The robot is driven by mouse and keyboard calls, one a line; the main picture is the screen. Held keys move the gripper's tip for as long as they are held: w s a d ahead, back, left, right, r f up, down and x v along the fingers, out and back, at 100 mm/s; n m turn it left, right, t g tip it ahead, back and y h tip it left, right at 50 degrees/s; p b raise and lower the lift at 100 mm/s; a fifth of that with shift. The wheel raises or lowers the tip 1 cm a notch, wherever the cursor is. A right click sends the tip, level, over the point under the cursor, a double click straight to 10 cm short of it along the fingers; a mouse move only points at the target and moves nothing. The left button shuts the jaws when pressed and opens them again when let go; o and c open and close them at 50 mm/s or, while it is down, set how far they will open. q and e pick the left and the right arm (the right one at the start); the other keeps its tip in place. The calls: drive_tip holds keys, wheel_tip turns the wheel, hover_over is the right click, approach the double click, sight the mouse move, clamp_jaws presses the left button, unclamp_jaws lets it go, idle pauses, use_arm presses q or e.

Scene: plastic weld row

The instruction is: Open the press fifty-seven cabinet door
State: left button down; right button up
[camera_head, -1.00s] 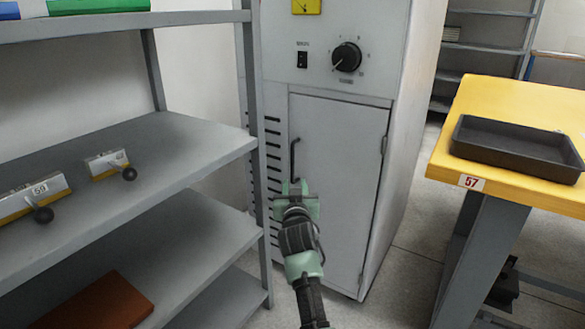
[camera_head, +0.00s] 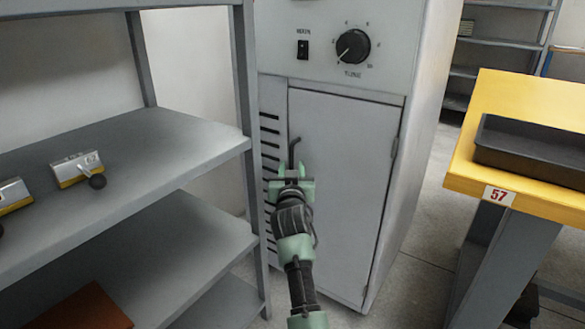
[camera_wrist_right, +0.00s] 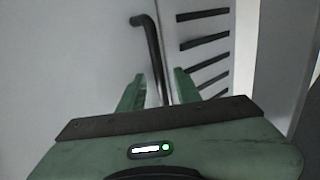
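The cabinet door (camera_head: 345,170) is a light grey panel, closed flush in the cabinet front, with hinges on its right edge. Its black bar handle (camera_head: 292,152) stands upright near the door's left edge; the lower part is hidden behind my right gripper. My right gripper (camera_head: 292,182) is at the handle, its green fingers open. In the right wrist view, the handle (camera_wrist_right: 153,50) runs down between the two fingertips (camera_wrist_right: 160,88), with a gap visible on each side. My left gripper is not in view.
A grey shelf rack (camera_head: 180,140) stands close on the left, holding small lever devices. A yellow table (camera_head: 520,110) labelled 57 (camera_head: 498,195) carries a black tray (camera_head: 540,150) on the right. Open floor (camera_head: 415,255) lies between cabinet and table. A dial (camera_head: 353,46) sits above the door.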

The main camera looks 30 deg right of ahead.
clamp_jaws()
idle(1.4)
